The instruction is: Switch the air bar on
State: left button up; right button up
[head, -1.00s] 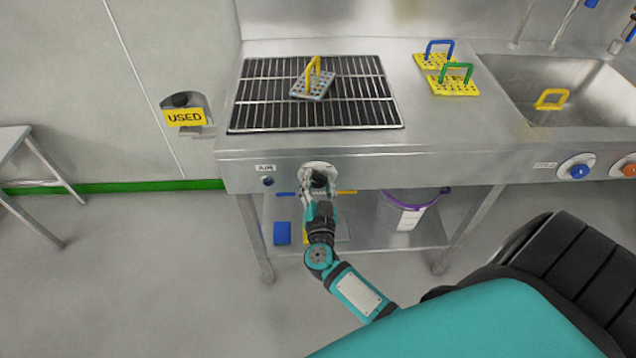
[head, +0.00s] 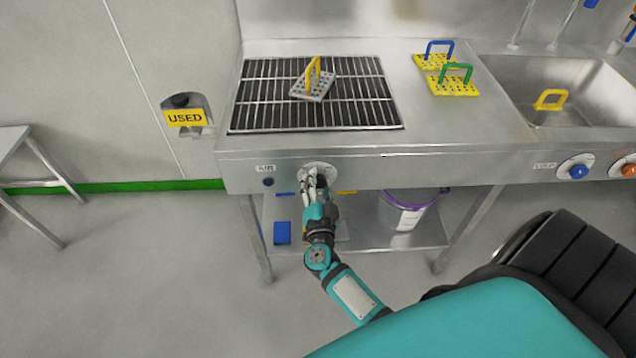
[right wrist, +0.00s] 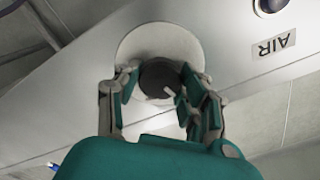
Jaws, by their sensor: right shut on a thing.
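The air knob is a dark round knob (right wrist: 158,78) on a pale round plate in the front panel of the steel bench. In the right wrist view a short white mark shows on its face. The AIR label (head: 265,168) is left of the plate (head: 318,166), above a small dark round fitting (head: 268,181). My right gripper (head: 314,180) is at the plate; its fingers (right wrist: 163,88) lie on both sides of the knob, shut on it. In the head view the fingers mostly hide the knob. The grated panel (head: 270,95) is above. My left gripper is not in view.
On the grate stands a perforated plate with a yellow handle (head: 314,78). Further plates with blue and green handles (head: 455,86) lie beside the sink (head: 590,100). A blue knob (head: 578,171) is at the right. A bucket (head: 405,212) stands on the lower shelf.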

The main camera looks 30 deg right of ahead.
jog(key=m+b, duration=0.3)
jog(key=m, duration=0.9)
jog(key=shift+f+m, duration=0.15)
jog(key=shift+m, duration=0.25)
dwell(0.3)
jog(key=o, duration=1.2)
